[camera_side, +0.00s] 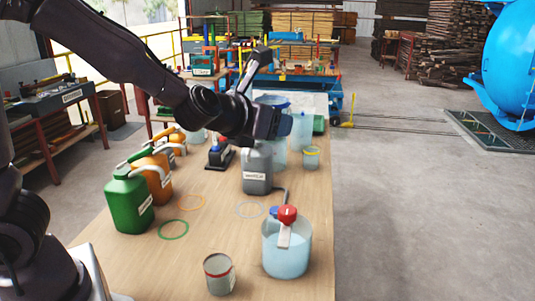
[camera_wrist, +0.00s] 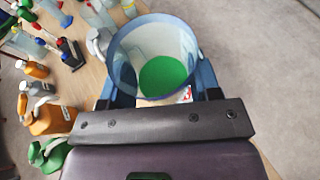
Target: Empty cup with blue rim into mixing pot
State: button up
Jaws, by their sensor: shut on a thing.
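The cup with the blue rim (camera_wrist: 126,62) is clear and sits between the fingers of my gripper (camera_wrist: 158,92) in the wrist view, which looks into its mouth. A round green patch shows at its bottom, seemingly green liquid. In the side view my gripper (camera_side: 284,125) is raised over the far part of the table, and its wrist hides much of the cup. A blue rim (camera_side: 272,100) shows just behind it, but I cannot tell whether it is this cup's. No vessel is clearly marked as the mixing pot; a large clear one with bluish liquid (camera_side: 286,256) stands in front.
A grey labelled canister (camera_side: 257,172) stands below my gripper. A green jug (camera_side: 128,202) and orange jugs (camera_side: 155,172) line the left. Coloured rings mark bare table (camera_side: 205,230).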

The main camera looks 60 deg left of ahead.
notch_tip(320, 180, up, 2)
jog(key=shift+r, duration=0.2)
jog(key=shift+s+n+y, duration=0.2)
jog(key=shift+n+y, duration=0.1)
jog(key=s+a+n+g+y, duration=0.2)
jog(key=s+n+g+y, duration=0.1)
jog(key=s+n+y, duration=0.25)
notch_tip(320, 180, down, 27)
jog(key=shift+s+f, duration=0.15)
jog(key=shift+s, duration=0.2)
jog(key=shift+m+h, duration=0.25)
